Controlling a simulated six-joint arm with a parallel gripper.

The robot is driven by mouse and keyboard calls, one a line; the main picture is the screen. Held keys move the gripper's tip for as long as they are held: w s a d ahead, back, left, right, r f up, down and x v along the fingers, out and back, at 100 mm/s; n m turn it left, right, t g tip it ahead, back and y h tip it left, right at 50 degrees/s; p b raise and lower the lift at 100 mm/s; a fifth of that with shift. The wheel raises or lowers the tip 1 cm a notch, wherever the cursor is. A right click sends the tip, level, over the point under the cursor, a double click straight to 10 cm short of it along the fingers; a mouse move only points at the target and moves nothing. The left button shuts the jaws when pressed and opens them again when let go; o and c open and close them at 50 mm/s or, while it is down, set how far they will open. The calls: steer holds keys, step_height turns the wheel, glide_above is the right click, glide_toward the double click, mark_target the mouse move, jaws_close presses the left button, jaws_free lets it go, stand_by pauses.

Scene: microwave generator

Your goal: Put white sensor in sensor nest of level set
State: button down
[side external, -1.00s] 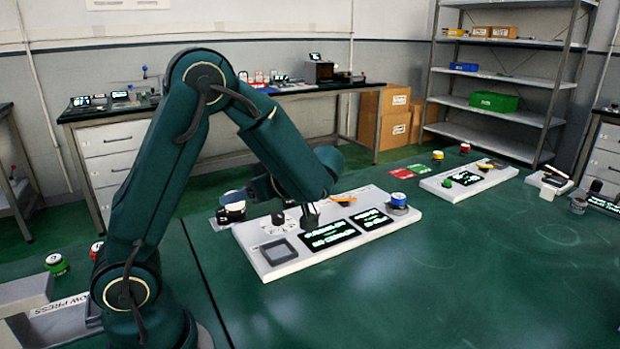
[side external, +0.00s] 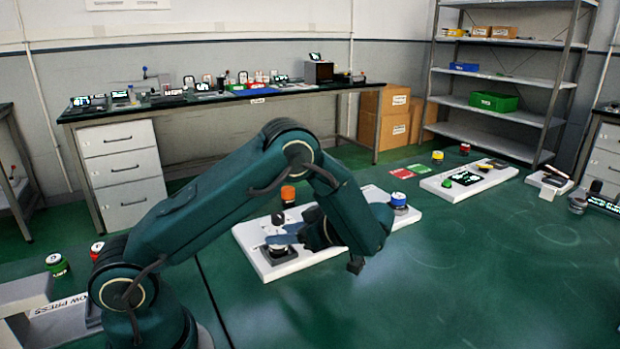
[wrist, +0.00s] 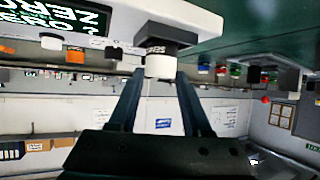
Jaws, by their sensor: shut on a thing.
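The white sensor (wrist: 160,67) is between the fingertips of my gripper (wrist: 160,80) in the wrist view, which are shut on it. In that view it meets the dark square sensor nest (wrist: 170,34) near the edge of the white level set board (wrist: 180,12). In the side view the sensor (side external: 278,246) is at the nest (side external: 281,255), at the near left of the board (side external: 262,268). My gripper (side external: 285,238) reaches it from the right. I cannot tell how deep the sensor sits. My arm hides much of the board.
A second white board (side external: 470,180) lies farther right. The green table (side external: 480,270) is clear at the front right.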

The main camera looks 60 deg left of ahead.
steer(key=shift+f, duration=0.15)
steer(key=shift+c, duration=1.7)
jaws_free()
